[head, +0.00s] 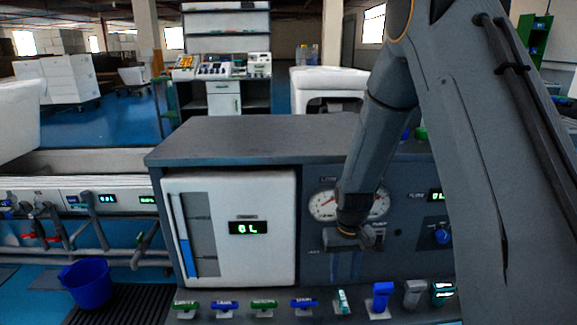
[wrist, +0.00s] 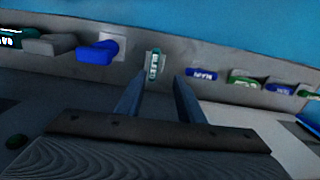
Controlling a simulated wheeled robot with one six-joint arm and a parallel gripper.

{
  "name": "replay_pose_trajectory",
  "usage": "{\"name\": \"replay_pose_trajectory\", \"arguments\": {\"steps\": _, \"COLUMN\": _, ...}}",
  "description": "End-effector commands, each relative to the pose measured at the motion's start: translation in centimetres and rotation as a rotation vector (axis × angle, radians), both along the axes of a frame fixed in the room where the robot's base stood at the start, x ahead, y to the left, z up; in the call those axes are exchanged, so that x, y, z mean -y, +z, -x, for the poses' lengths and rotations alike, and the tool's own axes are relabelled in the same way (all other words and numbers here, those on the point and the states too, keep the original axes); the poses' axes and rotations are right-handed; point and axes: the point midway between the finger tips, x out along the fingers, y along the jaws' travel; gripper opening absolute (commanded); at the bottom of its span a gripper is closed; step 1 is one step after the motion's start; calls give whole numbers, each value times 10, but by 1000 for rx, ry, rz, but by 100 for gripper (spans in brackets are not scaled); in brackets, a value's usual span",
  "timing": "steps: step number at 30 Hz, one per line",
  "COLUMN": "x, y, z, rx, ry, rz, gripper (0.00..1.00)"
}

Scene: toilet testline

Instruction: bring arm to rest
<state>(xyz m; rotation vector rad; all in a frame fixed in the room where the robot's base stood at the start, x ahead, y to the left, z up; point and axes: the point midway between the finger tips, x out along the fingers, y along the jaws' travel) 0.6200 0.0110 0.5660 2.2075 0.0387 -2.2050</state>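My arm comes down from the upper right in the head view and ends in my gripper (head: 346,265), which hangs in front of the dark test panel (head: 400,262). In the wrist view the two blue fingers of my gripper (wrist: 156,88) stand apart with nothing between them. A small teal-and-white handle labelled BLEED (wrist: 153,65) shows beyond the gap between the fingertips. It stands upright on the panel's front ledge in the head view (head: 342,301). I see no contact between the fingers and it. The arm partly hides the round gauges (head: 323,205).
Green and blue labelled handles (head: 224,305) line the ledge to the left. A blue handle (head: 381,297) and a grey one (head: 414,293) stand to the right. A white tank panel (head: 230,262) reads 0L. A blue bucket (head: 85,285) stands on the floor at left.

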Motion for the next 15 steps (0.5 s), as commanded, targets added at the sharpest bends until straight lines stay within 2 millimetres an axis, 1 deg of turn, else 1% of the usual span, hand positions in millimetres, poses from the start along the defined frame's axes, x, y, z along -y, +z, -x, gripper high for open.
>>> {"name": "replay_pose_trajectory", "arguments": {"steps": 1, "x": -7, "y": 20, "z": 6, "rx": 8, "ry": 11, "rz": -2, "gripper": 34}}
{"name": "replay_pose_trajectory", "arguments": {"steps": 6, "x": -32, "y": 81, "z": 40, "rx": 11, "ry": 48, "rz": -9, "gripper": 34}}
{"name": "replay_pose_trajectory", "arguments": {"steps": 9, "x": -44, "y": 113, "z": 65, "rx": 12, "ry": 70, "rz": -14, "gripper": 34}}
{"name": "replay_pose_trajectory", "arguments": {"steps": 11, "x": -50, "y": 130, "z": 81, "rx": 12, "ry": 83, "rz": -17, "gripper": 34}}
{"name": "replay_pose_trajectory", "arguments": {"steps": 15, "x": -63, "y": 165, "z": 122, "rx": 11, "ry": 115, "rz": -26, "gripper": 34}}
